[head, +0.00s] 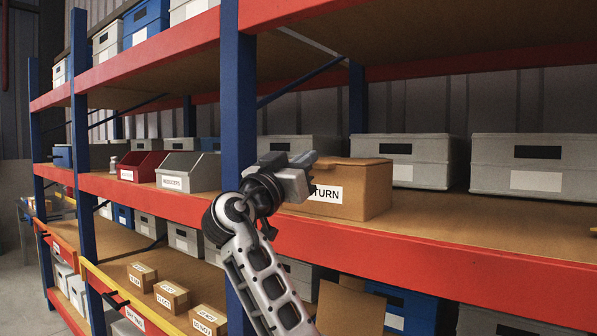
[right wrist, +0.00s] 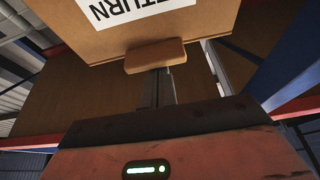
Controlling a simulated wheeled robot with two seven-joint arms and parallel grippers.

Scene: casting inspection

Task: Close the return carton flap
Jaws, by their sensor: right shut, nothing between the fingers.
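The return carton (head: 366,190) is a brown box on the middle shelf, with a white label of which "TURN" shows. Its top (head: 352,162) looks nearly flat in the head view; I cannot tell whether the flap lies fully down. My right gripper (head: 303,163) is shut and empty, in front of the carton's left front, and covers part of the label and left top edge. In the right wrist view the carton's front (right wrist: 205,38) fills the top, and the shut fingertips (right wrist: 155,56) are close to it; contact is unclear. My left gripper is not in view.
The blue rack upright (head: 238,100) stands just left of my gripper. Grey bins (head: 405,160) stand behind the carton, and a grey open bin (head: 190,172) and red bin (head: 138,164) stand to the left.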

